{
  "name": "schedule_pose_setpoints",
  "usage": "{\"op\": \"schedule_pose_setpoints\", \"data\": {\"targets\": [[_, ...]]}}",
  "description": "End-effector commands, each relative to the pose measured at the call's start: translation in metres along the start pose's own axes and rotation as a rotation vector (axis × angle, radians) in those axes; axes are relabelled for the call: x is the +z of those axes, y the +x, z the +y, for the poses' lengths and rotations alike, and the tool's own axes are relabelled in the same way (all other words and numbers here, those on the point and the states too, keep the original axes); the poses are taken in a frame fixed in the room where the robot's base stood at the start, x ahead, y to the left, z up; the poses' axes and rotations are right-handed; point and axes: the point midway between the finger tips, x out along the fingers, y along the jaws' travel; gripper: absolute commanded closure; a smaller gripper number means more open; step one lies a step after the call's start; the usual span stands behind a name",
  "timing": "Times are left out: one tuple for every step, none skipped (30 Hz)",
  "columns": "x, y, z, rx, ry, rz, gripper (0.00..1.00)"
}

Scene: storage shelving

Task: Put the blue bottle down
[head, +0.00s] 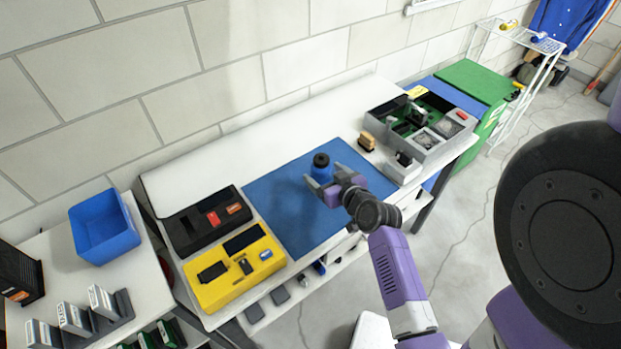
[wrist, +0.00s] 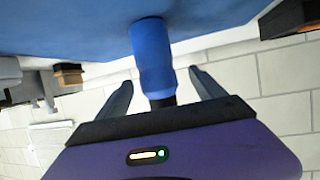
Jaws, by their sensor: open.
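The blue bottle (head: 321,170) with a black top stands upright on the blue mat (head: 285,205) on the white table. My gripper (head: 321,188) is at the bottle, its fingers open on either side of it. In the wrist view the picture is upside down, and the blue bottle (wrist: 153,60) stands between the two spread fingers of my gripper (wrist: 163,88). A gap shows between each finger and the bottle. The bottle's base meets the blue surface in the wrist view.
A yellow case (head: 232,270) and a black case (head: 205,222) lie left of the mat. A grey box of parts (head: 432,150) and a small wood-coloured block (head: 367,141) are at the right. A blue bin (head: 104,232) stands on the left table. The mat around the bottle is clear.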

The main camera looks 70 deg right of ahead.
Motion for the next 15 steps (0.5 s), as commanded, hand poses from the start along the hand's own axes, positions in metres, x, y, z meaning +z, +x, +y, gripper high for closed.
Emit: {"op": "schedule_pose_setpoints", "data": {"targets": [[-0.001,0.006,0.000,0.000,0.000,0.000,0.21],[-0.001,0.009,0.000,-0.001,0.000,0.000,0.21],[0.000,0.013,-0.001,-0.002,0.000,-0.001,0.21],[0.000,0.016,0.000,-0.001,0.000,-0.001,0.21],[0.000,0.018,0.000,-0.001,0.000,0.000,0.21],[0.001,0.021,0.001,0.000,-0.001,0.000,0.21],[0.001,0.024,0.001,0.000,-0.001,0.000,0.21],[0.002,0.027,0.001,0.000,-0.001,0.000,0.21],[0.003,0.032,0.002,-0.001,0.001,-0.001,0.21],[0.004,0.036,0.002,-0.001,0.001,0.000,0.21],[0.005,0.040,0.003,0.000,0.000,-0.001,0.21],[0.006,0.045,0.004,0.000,0.000,-0.001,0.21],[0.007,0.049,0.004,0.000,0.000,0.000,0.21],[0.007,0.053,0.003,-0.001,0.000,0.000,0.21],[0.007,0.058,0.003,-0.001,-0.001,0.000,0.21]]}}
